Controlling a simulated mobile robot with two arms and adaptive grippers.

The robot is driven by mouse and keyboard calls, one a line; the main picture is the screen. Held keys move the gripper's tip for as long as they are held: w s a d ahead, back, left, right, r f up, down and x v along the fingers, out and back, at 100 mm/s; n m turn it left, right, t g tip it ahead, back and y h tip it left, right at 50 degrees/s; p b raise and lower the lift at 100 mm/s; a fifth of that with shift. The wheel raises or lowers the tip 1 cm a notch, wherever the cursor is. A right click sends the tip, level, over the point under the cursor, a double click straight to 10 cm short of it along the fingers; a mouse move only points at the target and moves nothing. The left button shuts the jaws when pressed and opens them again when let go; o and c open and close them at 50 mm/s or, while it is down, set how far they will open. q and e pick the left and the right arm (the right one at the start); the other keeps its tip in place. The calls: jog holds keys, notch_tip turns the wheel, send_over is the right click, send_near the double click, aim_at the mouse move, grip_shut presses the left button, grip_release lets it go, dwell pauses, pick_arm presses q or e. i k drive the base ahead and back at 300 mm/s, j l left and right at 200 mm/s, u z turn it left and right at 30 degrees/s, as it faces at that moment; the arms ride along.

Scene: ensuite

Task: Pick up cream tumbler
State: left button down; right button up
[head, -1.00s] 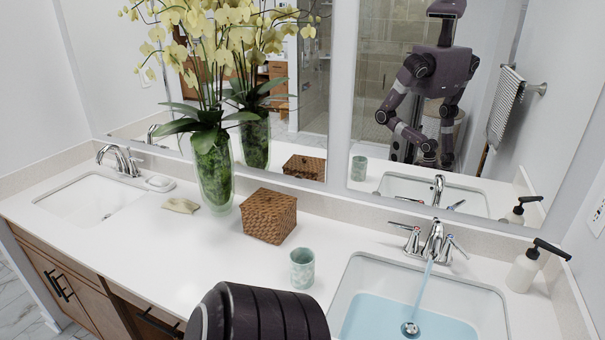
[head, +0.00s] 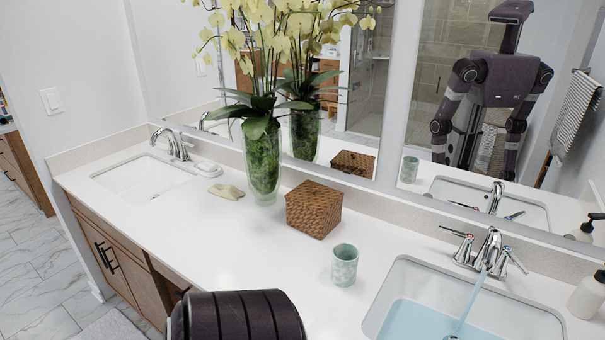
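No plainly cream tumbler shows. A pale green, mottled tumbler (head: 344,266) stands upright on the white counter (head: 225,237), between the brown woven box and the right sink. Its reflection shows in the mirror. Neither of my grippers is in direct view, and I cannot make them out in the mirror. A dark, ribbed part of my own body covers the counter's front edge at the bottom.
The woven box (head: 314,209) and a glass vase of yellow orchids (head: 262,160) stand behind the tumbler. The right sink (head: 465,317) has its faucet (head: 487,250) running. A folded cloth (head: 226,191) and soap dish (head: 208,169) lie left. The counter's middle is clear.

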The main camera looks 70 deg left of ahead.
aim_at(345, 256)
jog(key=u, duration=0.4)
jog(key=i+u, duration=0.15)
jog(key=u, duration=0.65)
jog(key=i+u, duration=0.1)
jog(key=u, duration=0.35)
jog(key=i+u, duration=0.1)
jog(key=u, duration=0.3)
jog(key=i+l+u, duration=0.15)
